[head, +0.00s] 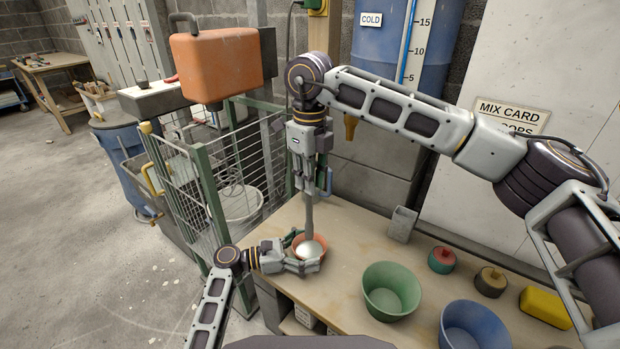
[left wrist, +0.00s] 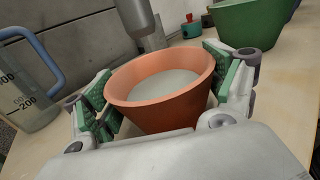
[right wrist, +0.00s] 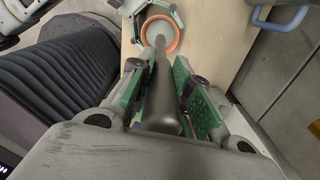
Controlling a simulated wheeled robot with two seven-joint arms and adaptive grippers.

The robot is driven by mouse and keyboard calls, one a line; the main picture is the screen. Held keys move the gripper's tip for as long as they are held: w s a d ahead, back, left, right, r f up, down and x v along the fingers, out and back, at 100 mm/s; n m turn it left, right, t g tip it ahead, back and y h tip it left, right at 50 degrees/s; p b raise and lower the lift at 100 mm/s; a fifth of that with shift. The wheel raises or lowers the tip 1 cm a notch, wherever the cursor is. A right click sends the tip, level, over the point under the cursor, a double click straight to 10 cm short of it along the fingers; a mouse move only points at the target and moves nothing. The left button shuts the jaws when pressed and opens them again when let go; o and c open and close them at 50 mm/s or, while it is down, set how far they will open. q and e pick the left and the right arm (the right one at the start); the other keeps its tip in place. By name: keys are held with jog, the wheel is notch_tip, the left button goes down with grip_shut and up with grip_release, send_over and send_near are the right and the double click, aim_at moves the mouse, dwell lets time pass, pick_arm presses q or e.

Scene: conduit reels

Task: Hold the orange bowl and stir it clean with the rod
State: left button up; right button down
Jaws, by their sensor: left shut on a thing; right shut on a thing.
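The orange bowl (head: 297,239) stands at the table's left end, with pale grey-white content inside. My left gripper (head: 303,257) is shut on it; in the left wrist view the green pads press both sides of the bowl (left wrist: 165,115). My right gripper (head: 309,185) points down above the bowl, shut on the grey rod (head: 309,217). The rod also shows between the pads in the right wrist view (right wrist: 162,95). It hangs nearly upright, its lower end at the bowl's far side. I cannot tell whether the tip touches the content.
A green bowl (head: 391,290) and a blue bowl (head: 475,328) stand to the right. A blue-handled measuring jug (left wrist: 25,90) is near the orange bowl.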

jog(key=shift+r, duration=0.15)
jog(key=shift+r, duration=2.35)
pick_arm(q)
jog(key=o, duration=1)
jog(key=shift+o, duration=0.2)
jog(key=shift+v, duration=6.05)
